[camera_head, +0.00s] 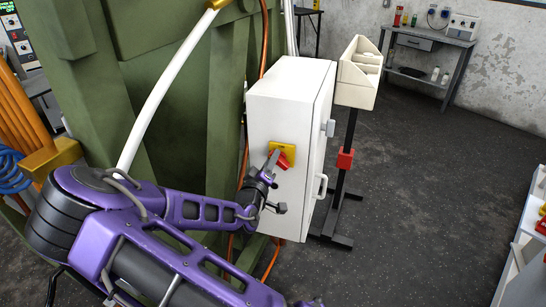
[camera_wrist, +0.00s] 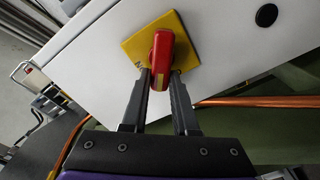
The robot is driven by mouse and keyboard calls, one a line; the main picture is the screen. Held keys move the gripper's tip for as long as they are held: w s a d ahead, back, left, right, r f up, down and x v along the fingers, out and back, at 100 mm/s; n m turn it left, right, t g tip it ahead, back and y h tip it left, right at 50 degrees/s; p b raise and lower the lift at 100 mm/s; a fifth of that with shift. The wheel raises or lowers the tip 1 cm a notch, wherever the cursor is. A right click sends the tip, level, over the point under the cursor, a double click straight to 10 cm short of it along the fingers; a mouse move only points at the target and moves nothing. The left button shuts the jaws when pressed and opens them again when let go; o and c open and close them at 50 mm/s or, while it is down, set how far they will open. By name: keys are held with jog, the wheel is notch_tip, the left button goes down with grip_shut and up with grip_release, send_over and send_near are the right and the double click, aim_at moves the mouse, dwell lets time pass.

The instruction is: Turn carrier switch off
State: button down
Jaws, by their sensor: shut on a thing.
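The carrier switch is a red rotary handle (camera_head: 281,160) on a yellow plate (camera_head: 290,148), on the front of a white cabinet (camera_head: 275,105). In the wrist view the red handle (camera_wrist: 161,58) sits on the yellow plate (camera_wrist: 140,46), with lettering partly visible beside it. My gripper (camera_head: 274,166) is at the switch. In the wrist view my gripper (camera_wrist: 160,80) has one finger on each side of the handle's lower part and is shut on it. In the head view my gripper and wrist partly cover the switch.
A large green machine (camera_head: 170,100) stands behind and left of the cabinet. A cream bin (camera_head: 360,75) on a black stand is right of it. Copper pipes (camera_wrist: 250,101) run near the cabinet's edge. Open dark floor (camera_head: 420,190) lies to the right.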

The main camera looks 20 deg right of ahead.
jog(key=shift+w+a+f+n, duration=0.1)
jog(key=shift+f+n, duration=0.1)
jog(key=shift+n, duration=1)
jog(key=shift+s+a+f+n, duration=0.1)
jog(key=shift+f+n, duration=0.15)
jog(key=shift+n, duration=0.95)
jog(key=shift+w+f+n, duration=0.1)
jog(key=shift+f+n, duration=0.1)
jog(key=shift+n, duration=1)
jog(key=c, duration=0.7)
grip_release()
jog(key=v, duration=1.7)
jog(key=shift+s+a, duration=0.1)
jog(key=shift+s, duration=0.15)
